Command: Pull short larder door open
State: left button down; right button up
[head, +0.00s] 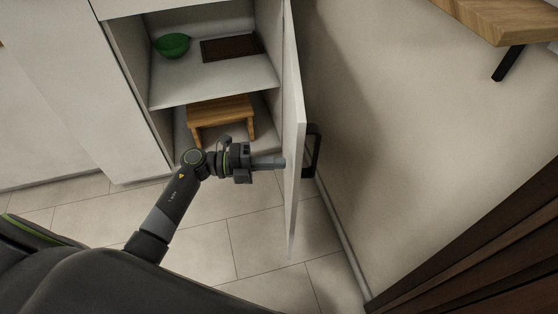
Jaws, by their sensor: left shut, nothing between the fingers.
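The short larder door (294,125) is a white panel standing wide open, seen nearly edge-on in the head view. Its dark bar handle (312,152) is on the right-hand face, towards the wall. My left gripper (284,162) is shut and empty, with its fingertips at the inner face of the door, on the opposite side from the handle. I cannot tell whether the tips touch the panel. The open cabinet (215,92) shows to the left of the door. My right gripper is not in view.
Inside the cabinet, a green bowl (172,45) and a dark brown board (231,48) lie on the shelf, with a wooden stool (221,112) below. A plain wall (400,130) stands right of the door. A wooden shelf (500,20) is at upper right. Tiled floor (250,240) is clear.

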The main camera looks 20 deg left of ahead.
aim_at(316, 162)
pick_arm(q)
jog(key=shift+w+d, duration=0.2)
jog(key=shift+d, duration=0.45)
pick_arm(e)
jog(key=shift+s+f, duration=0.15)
pick_arm(q)
jog(key=shift+d, duration=0.1)
